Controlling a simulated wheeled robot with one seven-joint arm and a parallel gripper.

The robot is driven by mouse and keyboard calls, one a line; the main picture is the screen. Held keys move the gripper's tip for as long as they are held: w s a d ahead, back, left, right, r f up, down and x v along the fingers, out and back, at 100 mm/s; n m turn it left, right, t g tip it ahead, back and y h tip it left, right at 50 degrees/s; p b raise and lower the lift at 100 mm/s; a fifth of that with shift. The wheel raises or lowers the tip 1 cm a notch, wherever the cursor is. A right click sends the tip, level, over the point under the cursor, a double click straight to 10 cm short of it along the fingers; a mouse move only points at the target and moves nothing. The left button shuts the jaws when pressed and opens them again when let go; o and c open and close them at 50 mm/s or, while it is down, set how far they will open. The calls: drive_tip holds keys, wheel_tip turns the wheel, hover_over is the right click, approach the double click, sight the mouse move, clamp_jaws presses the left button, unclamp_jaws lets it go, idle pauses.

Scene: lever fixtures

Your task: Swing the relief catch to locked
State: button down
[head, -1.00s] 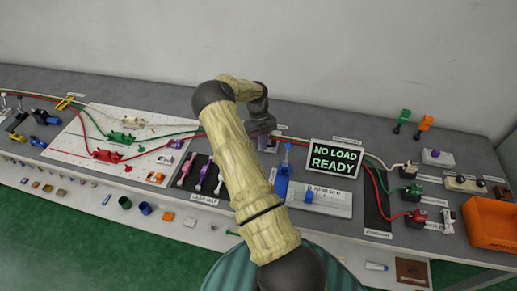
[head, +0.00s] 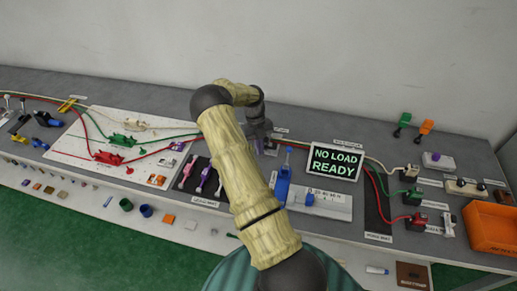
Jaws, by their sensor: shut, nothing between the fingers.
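My gripper (head: 264,141) is shut and empty, low over the grey bench behind the blue fixture. It is small and partly hidden by my own wrist. A small fixture (head: 272,150) with a purplish part sits right at my fingertips; I cannot tell whether they touch it.
A display (head: 335,161) reading "NO LOAD READY" stands close right of my gripper. Pink, purple and white handled tools (head: 203,180) lie on a dark mat left of my forearm. Red and green clamps with cables (head: 108,157) lie farther left. An orange bin (head: 492,228) is at far right.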

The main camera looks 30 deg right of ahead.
drive_tip(key=s+d+p+v, duration=0.1)
drive_tip(key=p+v, duration=0.4)
drive_tip(key=v, duration=0.4)
drive_tip(key=shift+d+r, duration=0.45)
drive_tip(key=shift+r, duration=0.05)
drive_tip(key=shift+w, duration=0.15)
drive_tip(key=s+a+r+m+t, duration=0.2)
drive_tip(key=s+a+r+m, duration=0.3)
drive_tip(key=a+m, duration=0.4)
drive_tip(key=s+a+r+m+t, duration=0.2)
drive_tip(key=s+a+r+m, duration=0.4)
drive_tip(key=m, duration=0.7)
drive_tip(key=s+a+r+m+t, duration=0.2)
drive_tip(key=s+a+r+m, duration=0.3)
drive_tip(key=s+a+m, duration=0.3)
drive_tip(key=a+m, duration=0.3)
drive_tip(key=a, duration=0.1)
drive_tip(key=shift+s+a+r+m+h, duration=0.15)
drive_tip(key=shift+s+a+m+h, duration=0.15)
drive_tip(key=shift+h, duration=0.1)
